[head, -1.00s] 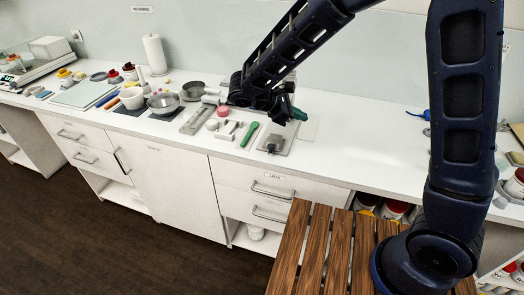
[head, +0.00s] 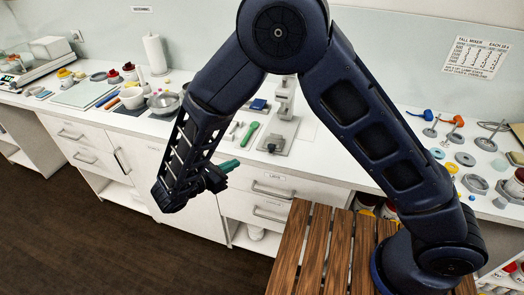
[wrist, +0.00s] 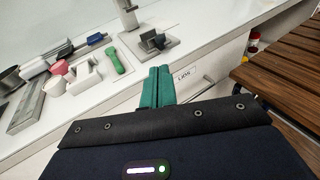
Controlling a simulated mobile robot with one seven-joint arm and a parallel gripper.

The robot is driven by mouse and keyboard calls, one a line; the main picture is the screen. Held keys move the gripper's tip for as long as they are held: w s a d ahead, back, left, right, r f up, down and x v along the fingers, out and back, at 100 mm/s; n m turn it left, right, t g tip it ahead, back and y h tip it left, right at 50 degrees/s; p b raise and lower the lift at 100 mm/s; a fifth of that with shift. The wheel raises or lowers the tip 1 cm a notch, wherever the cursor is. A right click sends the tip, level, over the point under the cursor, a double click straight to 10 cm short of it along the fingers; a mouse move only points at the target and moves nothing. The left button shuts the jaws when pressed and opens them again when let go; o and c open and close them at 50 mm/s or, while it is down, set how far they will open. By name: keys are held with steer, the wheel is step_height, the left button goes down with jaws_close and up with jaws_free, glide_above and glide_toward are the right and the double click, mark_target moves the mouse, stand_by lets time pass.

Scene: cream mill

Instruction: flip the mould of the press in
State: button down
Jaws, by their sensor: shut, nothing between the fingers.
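The press stands on the counter, its grey column (head: 285,98) rising from a flat grey base plate (head: 284,132). A small dark grey block, which looks like the mould (head: 271,146), sits at the front of this plate. In the wrist view the mould (wrist: 155,40) lies on the plate beside the column (wrist: 128,14), beyond my fingertips; its exact pose is hard to tell. My gripper (head: 229,166) has teal fingers, is shut and empty, and hangs in front of the counter edge, left of the press and apart from it. The closed fingers also show in the wrist view (wrist: 158,86).
A green-handled tool (wrist: 117,60), white blocks (wrist: 83,76) and a blue item (wrist: 96,39) lie left of the press. The counter front has drawers with handles (head: 270,190). A slatted wooden table (head: 320,250) stands at front right.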

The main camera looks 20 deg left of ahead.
stand_by(0.4)
glide_toward(272, 136)
steer(key=s+d, duration=0.1)
steer(key=d, duration=0.1)
steer(key=s+d, duration=0.1)
steer(key=d, duration=0.1)
steer(key=shift+s+r, duration=0.1)
steer(key=shift+s, duration=0.05)
steer(key=w, duration=1.2)
steer(key=shift+w, duration=0.1)
steer(key=v, duration=1.4)
steer(key=shift+s, duration=0.25)
steer(key=shift+a, duration=0.1)
